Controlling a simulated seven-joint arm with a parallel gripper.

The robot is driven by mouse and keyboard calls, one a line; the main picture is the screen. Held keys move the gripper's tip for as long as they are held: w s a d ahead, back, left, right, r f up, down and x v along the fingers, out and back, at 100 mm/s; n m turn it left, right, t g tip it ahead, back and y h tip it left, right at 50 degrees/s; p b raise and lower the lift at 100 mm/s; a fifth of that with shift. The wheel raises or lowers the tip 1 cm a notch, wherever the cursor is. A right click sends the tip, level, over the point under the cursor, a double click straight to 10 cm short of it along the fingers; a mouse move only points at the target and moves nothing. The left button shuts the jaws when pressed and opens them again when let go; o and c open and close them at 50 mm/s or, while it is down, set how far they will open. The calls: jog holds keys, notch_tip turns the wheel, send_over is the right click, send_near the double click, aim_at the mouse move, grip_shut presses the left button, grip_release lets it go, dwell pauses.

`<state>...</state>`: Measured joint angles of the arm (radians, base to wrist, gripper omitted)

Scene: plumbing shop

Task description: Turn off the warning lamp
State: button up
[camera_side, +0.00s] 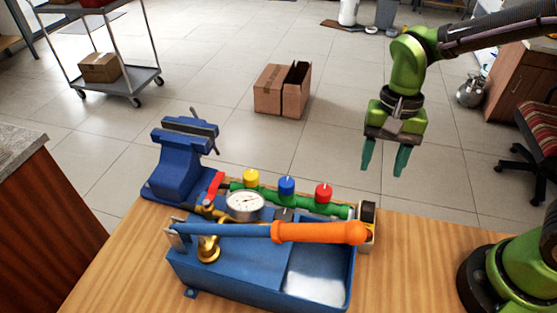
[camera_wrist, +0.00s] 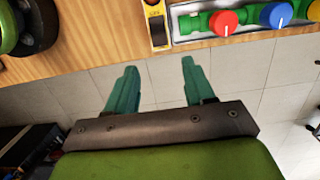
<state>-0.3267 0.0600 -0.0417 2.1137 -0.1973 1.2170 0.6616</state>
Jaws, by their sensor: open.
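My gripper (camera_side: 383,169) is open and empty, with teal fingers pointing down. It hangs above and apart from the bench items, behind and right of them in the side view; its fingers also show in the wrist view (camera_wrist: 158,70). No clearly lit warning lamp can be made out. A small yellow-and-black unit (camera_side: 367,213) stands at the right end of the green pipe (camera_side: 305,204); it also shows at the top of the wrist view (camera_wrist: 158,28). Red (camera_side: 323,193), blue (camera_side: 287,187) and yellow (camera_side: 251,179) knobs sit on the pipe.
A blue pump tank (camera_side: 225,270) with a long orange-ended lever (camera_side: 320,232) fills the bench front. A pressure gauge (camera_side: 245,205), a red-handled valve (camera_side: 214,187) and a blue vise (camera_side: 180,160) stand left. The wooden bench (camera_side: 420,260) is bare right of the tank.

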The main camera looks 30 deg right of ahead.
notch_tip(320, 180, up, 8)
jog(key=shift+w+d, duration=0.35)
jog(key=s+d+r+n+t, duration=0.2)
jog(key=s+d+n+t, duration=0.3)
jog(key=t, duration=0.3)
jog(key=shift+s+d+y, duration=0.4)
jog(key=shift+d, duration=0.45)
dwell(0.4)
